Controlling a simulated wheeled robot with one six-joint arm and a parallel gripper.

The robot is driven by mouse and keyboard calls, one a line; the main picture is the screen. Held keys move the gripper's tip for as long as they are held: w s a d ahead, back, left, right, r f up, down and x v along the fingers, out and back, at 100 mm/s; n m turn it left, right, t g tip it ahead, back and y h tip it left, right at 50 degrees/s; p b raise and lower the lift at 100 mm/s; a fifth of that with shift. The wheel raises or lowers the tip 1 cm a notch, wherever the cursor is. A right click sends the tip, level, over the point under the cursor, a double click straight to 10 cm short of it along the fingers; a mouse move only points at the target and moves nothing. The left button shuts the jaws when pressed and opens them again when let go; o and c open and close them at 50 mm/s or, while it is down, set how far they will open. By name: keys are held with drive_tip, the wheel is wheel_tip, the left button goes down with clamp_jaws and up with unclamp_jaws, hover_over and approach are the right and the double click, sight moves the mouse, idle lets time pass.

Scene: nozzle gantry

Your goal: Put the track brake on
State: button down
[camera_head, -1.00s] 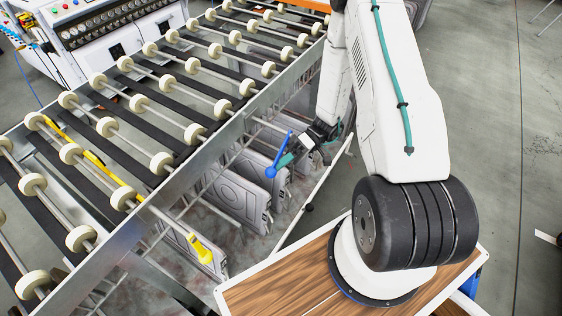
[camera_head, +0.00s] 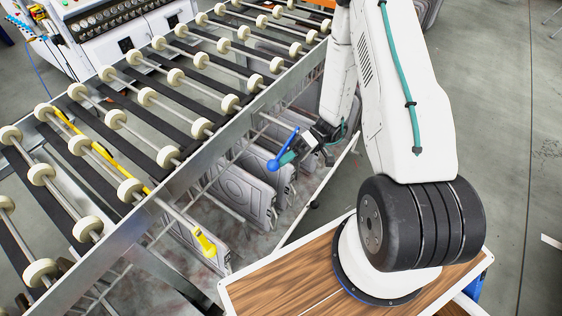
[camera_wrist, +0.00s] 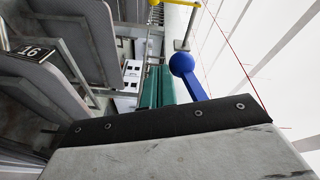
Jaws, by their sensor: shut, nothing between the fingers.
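A blue lever with a round ball knob (camera_head: 272,165) hangs at the near side of the conveyor frame, and it also shows in the wrist view (camera_wrist: 181,64). I take it for the track brake, but no label confirms this. My gripper (camera_head: 287,158) has teal fingers, shut with nothing between them. They are close beside the lever. In the wrist view the fingers (camera_wrist: 156,86) lie just left of the knob; I cannot tell whether they touch it. The dark wrist edge hides the lower part of the fingers.
The roller conveyor's metal side rail (camera_head: 190,172) runs diagonally beside the arm. A yellow handle (camera_head: 204,243) sticks out below the rail. Several grey panels (camera_head: 243,195) stand under it, one with a plate marked 16 (camera_wrist: 32,53). Open floor (camera_head: 505,130) lies right.

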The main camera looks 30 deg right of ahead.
drive_tip(key=shift+f, duration=0.1)
drive_tip(key=w+d+f, duration=0.1)
drive_tip(key=d+f, duration=0.1)
drive_tip(key=d, duration=0.3)
drive_tip(key=w+d+f, duration=0.2)
drive_tip(key=d+f, duration=0.1)
drive_tip(key=d, duration=0.3)
drive_tip(key=shift+w+f, duration=0.15)
drive_tip(key=shift+w, duration=0.1)
idle(0.3)
